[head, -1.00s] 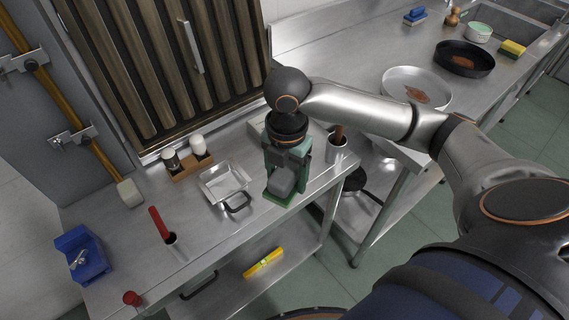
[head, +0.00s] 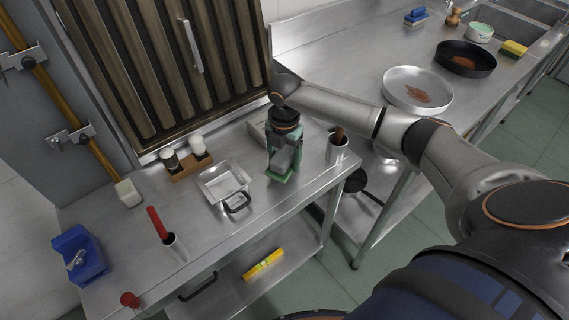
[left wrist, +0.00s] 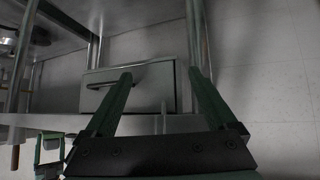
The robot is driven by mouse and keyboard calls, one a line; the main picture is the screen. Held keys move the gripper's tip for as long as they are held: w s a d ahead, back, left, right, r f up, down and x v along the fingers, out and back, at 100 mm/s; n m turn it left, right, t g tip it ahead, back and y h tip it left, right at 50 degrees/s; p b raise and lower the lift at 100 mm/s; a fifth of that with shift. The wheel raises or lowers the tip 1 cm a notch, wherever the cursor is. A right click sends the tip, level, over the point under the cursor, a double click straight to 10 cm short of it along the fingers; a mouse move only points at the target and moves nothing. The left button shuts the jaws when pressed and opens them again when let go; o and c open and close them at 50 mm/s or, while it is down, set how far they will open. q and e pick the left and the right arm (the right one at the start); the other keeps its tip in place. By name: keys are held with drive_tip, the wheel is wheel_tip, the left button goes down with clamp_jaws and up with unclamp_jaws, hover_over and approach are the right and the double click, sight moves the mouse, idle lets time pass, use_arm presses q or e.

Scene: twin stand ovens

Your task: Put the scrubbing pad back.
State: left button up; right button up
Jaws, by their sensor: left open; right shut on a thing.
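The scrubbing pad (head: 280,177) is a flat green piece, in the head view at the lower end of my right gripper (head: 281,168). The right gripper is shut on it, low over the right part of the steel table (head: 262,211). I cannot tell whether the pad touches the table. The gripper hides part of the pad. My left gripper (left wrist: 160,74) shows only in the left wrist view; its two green fingers are apart with nothing between them.
A pale shallow tray (head: 257,131) lies behind the right gripper. Shakers (head: 197,146), a red-handled tool (head: 158,224) and a blue holder (head: 83,256) stand farther left.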

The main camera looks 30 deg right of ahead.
sight(285, 153)
drive_tip(key=shift+f, duration=1.2)
drive_tip(key=shift+s, duration=0.1)
drive_tip(key=shift+f, duration=0.15)
drive_tip(key=o, duration=1.3)
drive_tip(key=shift+o, duration=0.2)
wheel_tip(285, 153, up, 12)
drive_tip(key=shift+r+p, duration=0.2)
drive_tip(key=shift+p, duration=0.1)
